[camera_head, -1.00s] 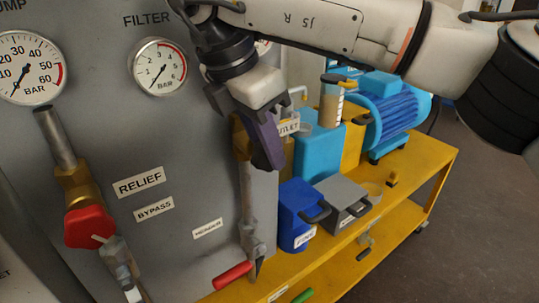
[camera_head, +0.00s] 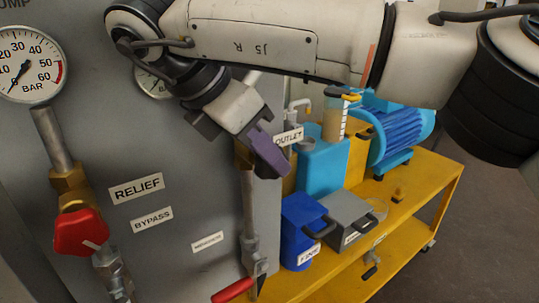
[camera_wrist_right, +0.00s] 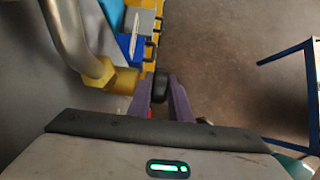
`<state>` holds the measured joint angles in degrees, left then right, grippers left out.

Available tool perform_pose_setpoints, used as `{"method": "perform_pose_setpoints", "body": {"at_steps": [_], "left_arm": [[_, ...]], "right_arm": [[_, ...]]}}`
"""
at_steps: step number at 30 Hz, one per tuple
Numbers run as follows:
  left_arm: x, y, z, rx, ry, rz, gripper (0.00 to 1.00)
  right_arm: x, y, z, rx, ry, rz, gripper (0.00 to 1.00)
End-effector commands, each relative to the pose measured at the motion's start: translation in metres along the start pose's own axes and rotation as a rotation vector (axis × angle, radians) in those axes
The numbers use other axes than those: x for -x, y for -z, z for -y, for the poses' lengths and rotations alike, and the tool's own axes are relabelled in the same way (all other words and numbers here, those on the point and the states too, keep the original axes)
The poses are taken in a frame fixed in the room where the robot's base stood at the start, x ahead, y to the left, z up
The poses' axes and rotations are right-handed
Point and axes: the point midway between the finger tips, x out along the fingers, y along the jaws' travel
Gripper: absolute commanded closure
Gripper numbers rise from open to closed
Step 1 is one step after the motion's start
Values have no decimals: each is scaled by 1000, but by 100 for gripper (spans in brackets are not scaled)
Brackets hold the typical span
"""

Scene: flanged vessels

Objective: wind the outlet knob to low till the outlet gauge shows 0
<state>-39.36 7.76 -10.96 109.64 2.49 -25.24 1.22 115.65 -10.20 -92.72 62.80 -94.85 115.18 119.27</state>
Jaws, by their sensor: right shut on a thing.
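My right gripper (camera_head: 264,150) is at the pipework by the panel's right edge, beside the OUTLET label (camera_head: 288,137). In the right wrist view its two purple fingers (camera_wrist_right: 165,100) are shut on a small black knob (camera_wrist_right: 160,85), next to a brass fitting (camera_wrist_right: 124,79) on a bent pipe. In the head view the hand covers this outlet knob. The outlet gauge is hidden behind my right arm, so its reading cannot be seen. My left gripper is not in view.
A red relief knob (camera_head: 81,232) and a pump gauge (camera_head: 28,65) are at left. The filter gauge (camera_head: 150,84) is mostly hidden. A red-handled valve (camera_head: 232,291) is below. A yellow cart (camera_head: 425,190) holds blue containers and a blue motor (camera_head: 398,132).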

Motion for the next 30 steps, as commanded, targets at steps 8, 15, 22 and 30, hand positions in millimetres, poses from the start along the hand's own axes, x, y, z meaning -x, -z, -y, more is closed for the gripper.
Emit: {"method": "perform_pose_setpoints", "body": {"at_steps": [8,15,22,30], "left_arm": [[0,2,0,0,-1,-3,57],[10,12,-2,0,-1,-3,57],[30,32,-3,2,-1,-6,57],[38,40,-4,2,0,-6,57]], "right_arm": [[0,0,0,0,-1,0,74],[18,-3,0,1,-2,1,74],[58,-4,0,0,-2,1,74],[76,-1,0,0,-2,1,74]]}}
